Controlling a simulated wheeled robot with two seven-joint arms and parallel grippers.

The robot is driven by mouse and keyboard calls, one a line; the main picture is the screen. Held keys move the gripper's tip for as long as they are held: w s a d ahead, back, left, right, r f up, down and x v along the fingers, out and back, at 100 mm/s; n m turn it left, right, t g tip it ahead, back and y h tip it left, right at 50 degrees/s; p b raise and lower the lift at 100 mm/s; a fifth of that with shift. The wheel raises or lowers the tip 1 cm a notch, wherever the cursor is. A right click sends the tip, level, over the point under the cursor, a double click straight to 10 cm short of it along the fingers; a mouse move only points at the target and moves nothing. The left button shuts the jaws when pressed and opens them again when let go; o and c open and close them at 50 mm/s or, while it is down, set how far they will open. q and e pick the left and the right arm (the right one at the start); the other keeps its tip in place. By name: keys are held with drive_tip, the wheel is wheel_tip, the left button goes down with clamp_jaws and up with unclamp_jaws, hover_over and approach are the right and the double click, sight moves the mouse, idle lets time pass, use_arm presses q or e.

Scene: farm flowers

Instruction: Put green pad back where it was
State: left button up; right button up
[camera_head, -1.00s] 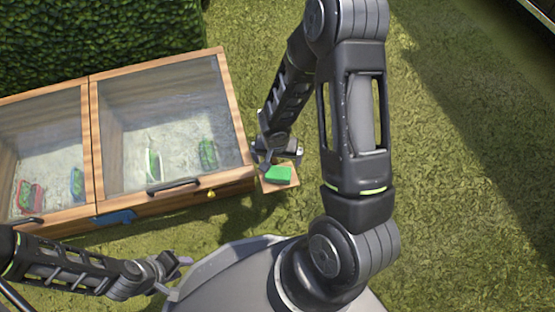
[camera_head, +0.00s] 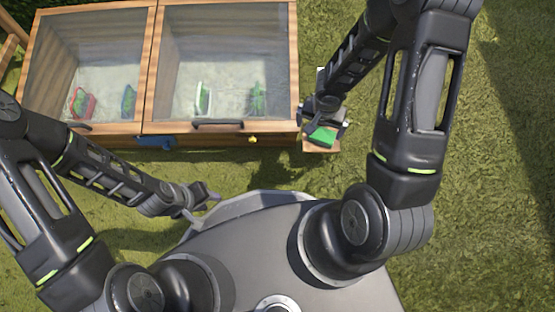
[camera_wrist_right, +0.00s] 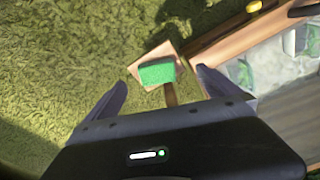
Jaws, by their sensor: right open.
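The green pad (camera_head: 321,136) lies on a small wooden ledge (camera_head: 322,149) at the right end of the wooden glass-topped box. It also shows in the right wrist view (camera_wrist_right: 157,72), where a narrow brown strip sticks out below it. My right gripper (camera_head: 324,119) is just above and behind the pad in the head view and partly covers it. In the right wrist view its fingers (camera_wrist_right: 163,90) are apart, with the pad between and beyond them and nothing held. My left gripper (camera_head: 203,205) appears open and empty, low in front of the box.
The box (camera_head: 225,129) has two glass lids with handles. Red, white and green items show under the glass. A blue item (camera_head: 155,142) and a yellow knob (camera_head: 253,139) are on its front. Grass to the right is clear.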

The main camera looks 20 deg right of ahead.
drive_tip(key=s+a+f+n+y, duration=0.2)
drive_tip(key=s+a, duration=0.2)
drive_tip(key=a, duration=0.5)
drive_tip(key=s+a+f+n+y, duration=0.2)
drive_tip(key=s+a, duration=0.3)
drive_tip(key=a, duration=0.5)
drive_tip(key=shift+a+f+n, duration=0.15)
drive_tip(key=shift+f+n, duration=0.5)
drive_tip(key=shift+n, duration=0.15)
drive_tip(key=shift+r, duration=0.1)
